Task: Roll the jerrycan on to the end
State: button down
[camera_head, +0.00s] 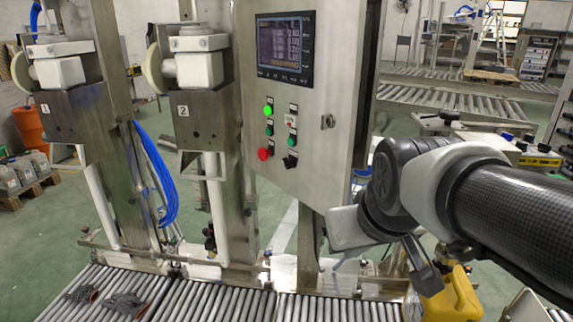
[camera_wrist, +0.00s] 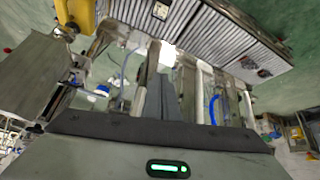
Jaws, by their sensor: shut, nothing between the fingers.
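The yellow jerrycan (camera_head: 450,303) stands at the right part of the roller conveyor (camera_head: 215,305) in the head view, cut off by the bottom edge. My arm's wrist is above and in front of it, and its top is partly covered. In the wrist view the jerrycan (camera_wrist: 84,12) shows at the top left corner, cut off by the frame. My gripper (camera_wrist: 166,75) has its dark fingers together in the wrist view, with nothing between them. The jerrycan lies off to one side of the fingers there. I cannot tell whether any part of my gripper touches it.
Dark gloves (camera_head: 125,303) lie on the rollers at the left. Two filling heads on steel posts and a control cabinet (camera_head: 305,95) stand behind the conveyor. Bottles (camera_head: 25,172) stand on a pallet at far left.

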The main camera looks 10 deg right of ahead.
jog(key=w+d+f+n+t+h+b, duration=0.15)
jog(key=w+d+f+b, duration=0.35)
jog(key=w+f, duration=0.55)
jog(key=w+d+f+n+t+b, duration=0.2)
jog(key=w+d+f+b, duration=0.4)
jog(key=w, duration=0.7)
jog(key=w+d+f+n+t+h+p, duration=0.1)
jog(key=w+d+f, duration=0.3)
jog(key=f, duration=0.3)
jog(key=w+d+f+n+t+h, duration=0.1)
jog(key=w+d+f+n, duration=0.1)
jog(key=w+d+f, duration=0.3)
jog(key=s+d+f+n+t+h, duration=0.1)
jog(key=d+f, duration=0.2)
jog(key=f, duration=0.5)
jog(key=s+d+f+n+t+h, duration=0.15)
jog(key=d+f, duration=0.25)
jog(key=f, duration=0.5)
jog(key=s+d+f+n+t+h, duration=0.1)
jog(key=s+f+n+h, duration=0.1)
jog(key=s+f, duration=1)
jog(key=shift+s+f+n, duration=0.3)
jog(key=shift+s+f, duration=0.1)
jog(key=shift+f, duration=0.75)
